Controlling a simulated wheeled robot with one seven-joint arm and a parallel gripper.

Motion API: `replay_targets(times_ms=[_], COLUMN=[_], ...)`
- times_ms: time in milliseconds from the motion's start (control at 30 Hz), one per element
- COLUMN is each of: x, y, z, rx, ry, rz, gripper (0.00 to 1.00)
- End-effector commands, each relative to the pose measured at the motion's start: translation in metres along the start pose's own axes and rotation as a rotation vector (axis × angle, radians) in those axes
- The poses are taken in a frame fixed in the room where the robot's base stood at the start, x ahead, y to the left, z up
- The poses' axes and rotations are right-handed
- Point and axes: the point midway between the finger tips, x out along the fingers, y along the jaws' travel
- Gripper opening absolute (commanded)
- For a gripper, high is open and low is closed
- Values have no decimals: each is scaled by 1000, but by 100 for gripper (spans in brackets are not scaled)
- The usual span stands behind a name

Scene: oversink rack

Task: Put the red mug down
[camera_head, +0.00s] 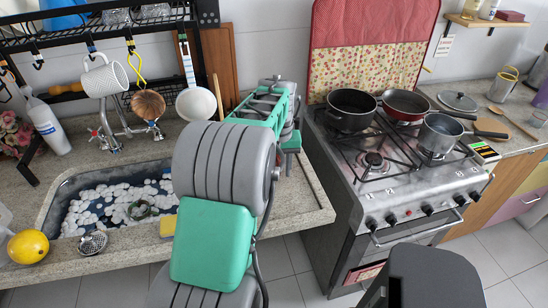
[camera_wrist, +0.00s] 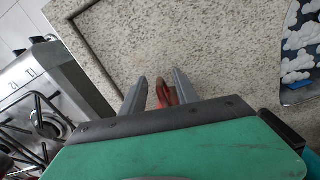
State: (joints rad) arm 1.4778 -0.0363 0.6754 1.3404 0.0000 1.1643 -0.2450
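In the wrist view my gripper (camera_wrist: 162,84) has its two grey fingers close together, with a narrow red piece between them. The red piece looks like part of the red mug (camera_wrist: 164,97), perhaps its handle. Most of the mug is hidden under the gripper body. The speckled stone counter (camera_wrist: 225,50) lies beyond the fingertips; I cannot tell whether the mug touches it. In the head view my arm covers part of the counter, and I cannot make out the mug there.
A sink (camera_head: 50,206) with white pebbles is at left, with a yellow fruit (camera_head: 28,246) beside it. A rack with a hanging white mug (camera_head: 105,76) stands above. A stove (camera_head: 385,185) with several pans is at right. Bare counter (camera_head: 300,205) lies between sink and stove.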

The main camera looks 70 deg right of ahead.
Motion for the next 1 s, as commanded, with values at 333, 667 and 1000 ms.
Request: replay_targets(times_ms=[333,667,1000], x=[7,6,6], y=[0,0,0], z=[0,0,0], rx=[-1,-1,0], ry=[2,2,2], rz=[0,1,1], gripper=[31,4,0])
